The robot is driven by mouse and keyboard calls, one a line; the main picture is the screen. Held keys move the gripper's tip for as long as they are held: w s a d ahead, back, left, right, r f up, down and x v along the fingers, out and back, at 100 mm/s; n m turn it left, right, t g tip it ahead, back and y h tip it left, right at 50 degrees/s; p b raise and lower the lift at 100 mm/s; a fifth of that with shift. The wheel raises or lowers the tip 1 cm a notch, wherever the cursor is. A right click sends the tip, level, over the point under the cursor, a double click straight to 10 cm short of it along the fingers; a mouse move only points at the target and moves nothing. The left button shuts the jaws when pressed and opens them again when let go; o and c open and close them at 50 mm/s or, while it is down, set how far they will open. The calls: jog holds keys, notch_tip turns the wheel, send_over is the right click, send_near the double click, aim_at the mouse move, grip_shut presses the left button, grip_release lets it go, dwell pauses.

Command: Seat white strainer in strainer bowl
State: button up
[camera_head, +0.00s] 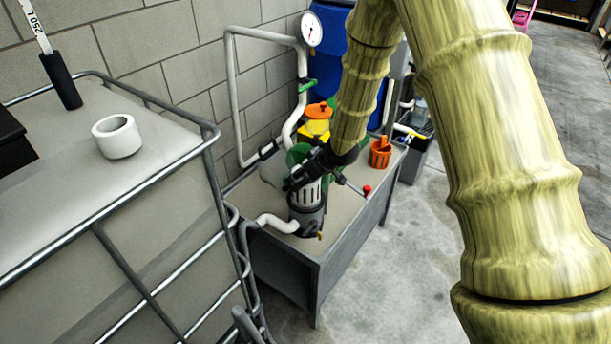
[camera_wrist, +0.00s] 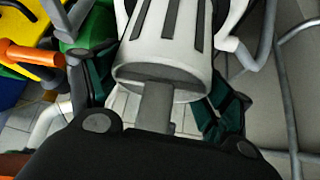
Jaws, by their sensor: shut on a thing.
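The white strainer (camera_head: 308,193) is a pale cylinder with dark upright slots. My gripper (camera_head: 303,176) is shut on it at its upper end. The strainer stands roughly upright over the dark grey strainer bowl (camera_head: 306,217), and its lower end is hidden by the bowl's wall. I cannot tell whether it rests on the bowl's floor. In the wrist view the slotted strainer (camera_wrist: 170,45) fills the top middle, with a grey tab (camera_wrist: 157,106) running from its rim towards my gripper. The bowl cannot be made out there.
The bowl stands on a grey bench (camera_head: 270,248) with a white pipe (camera_head: 278,222) at its left. A yellow and orange part (camera_head: 317,124) is behind. A caged tank (camera_head: 110,200) fills the left, bearing a white ring (camera_head: 117,137).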

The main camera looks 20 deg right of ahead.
aim_at(316, 184)
jog(key=shift+f+b, duration=1.6)
jog(key=shift+f, duration=1.7)
jog(key=o, duration=1.1)
jog(key=shift+v, duration=5.95)
jog(key=s+a+f+m+g+p, duration=0.1)
jog(key=s+a+f+m+g, duration=0.15)
jog(key=s+f, duration=0.85)
jog(key=s+f+m+g+h+p, duration=0.1)
jog(key=s+f, duration=0.4)
jog(key=s, duration=0.5)
jog(key=s+f+m+g+h+p, duration=0.1)
jog(key=s+f, duration=0.4)
jog(key=s, duration=0.6)
jog(key=s+f+m+g+h+p, duration=0.1)
jog(key=s+f, duration=0.4)
jog(key=s, duration=0.5)
jog(key=shift+s+a+g, duration=0.15)
jog(key=shift+g, duration=0.4)
